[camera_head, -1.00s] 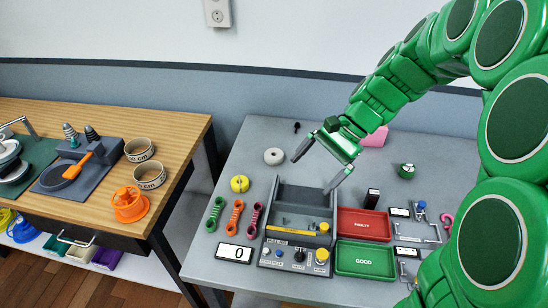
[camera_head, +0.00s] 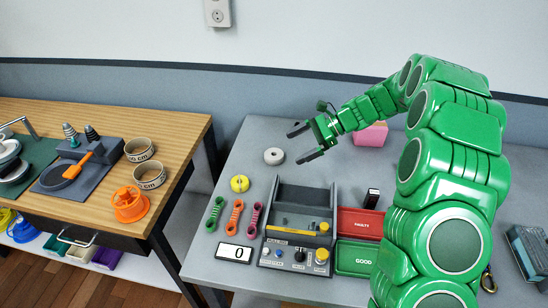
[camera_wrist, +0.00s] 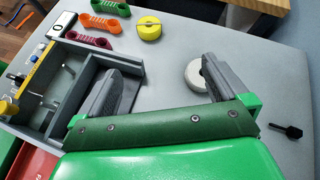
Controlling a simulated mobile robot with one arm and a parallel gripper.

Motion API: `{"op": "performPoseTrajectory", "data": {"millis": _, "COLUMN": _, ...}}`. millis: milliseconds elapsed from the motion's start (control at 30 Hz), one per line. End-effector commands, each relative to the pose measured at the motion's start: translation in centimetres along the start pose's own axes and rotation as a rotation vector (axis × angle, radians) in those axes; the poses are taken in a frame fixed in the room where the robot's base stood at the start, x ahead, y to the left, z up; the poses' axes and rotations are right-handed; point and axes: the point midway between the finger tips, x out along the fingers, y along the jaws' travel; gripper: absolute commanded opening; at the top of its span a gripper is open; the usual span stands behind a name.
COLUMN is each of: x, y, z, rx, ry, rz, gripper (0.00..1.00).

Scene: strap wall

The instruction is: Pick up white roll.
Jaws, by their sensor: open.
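The white roll (camera_head: 274,156) lies flat on the grey table near its back left, a short ring with a hole in its middle. In the wrist view the white roll (camera_wrist: 197,76) shows just beyond the right finger, which hides part of it. My gripper (camera_head: 301,145) is open and empty, to the right of the roll and apart from it in the head view. In the wrist view both fingers of my gripper (camera_wrist: 165,85) are spread wide with bare table between them.
A yellow roll (camera_head: 239,183) lies nearer the front. Green, orange and purple straps (camera_head: 235,215) lie left of the grey test station (camera_head: 303,215). Red (camera_head: 360,223) and green (camera_head: 355,258) trays stand right of it. A black pin (camera_wrist: 287,131) lies near the roll. A pink block (camera_head: 371,134) stands behind.

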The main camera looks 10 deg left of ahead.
Motion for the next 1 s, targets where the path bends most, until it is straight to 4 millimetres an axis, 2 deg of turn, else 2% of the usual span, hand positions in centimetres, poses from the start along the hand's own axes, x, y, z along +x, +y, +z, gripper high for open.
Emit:
{"op": "performPoseTrajectory", "data": {"millis": 33, "x": 0.4, "y": -0.6, "z": -1.1, "rx": 0.025, "ry": -0.014, "rz": -0.009, "gripper": 1.00}}
{"op": "performPoseTrajectory", "data": {"millis": 200, "x": 1.0, "y": -2.8, "z": -4.1, "rx": 0.102, "ry": -0.061, "rz": -0.052, "gripper": 1.00}}
{"op": "performPoseTrajectory", "data": {"millis": 400, "x": 1.7, "y": -4.8, "z": -7.4, "rx": 0.185, "ry": -0.109, "rz": -0.094, "gripper": 1.00}}
{"op": "performPoseTrajectory", "data": {"millis": 500, "x": 1.8, "y": -5.4, "z": -8.5, "rx": 0.210, "ry": -0.123, "rz": -0.109, "gripper": 1.00}}
{"op": "performPoseTrajectory", "data": {"millis": 700, "x": 2.2, "y": -5.9, "z": -9.5, "rx": 0.237, "ry": -0.137, "rz": -0.120, "gripper": 1.00}}
{"op": "performPoseTrajectory", "data": {"millis": 1000, "x": 4.5, "y": -6.3, "z": -9.2, "rx": 0.236, "ry": -0.136, "rz": -0.123, "gripper": 1.00}}
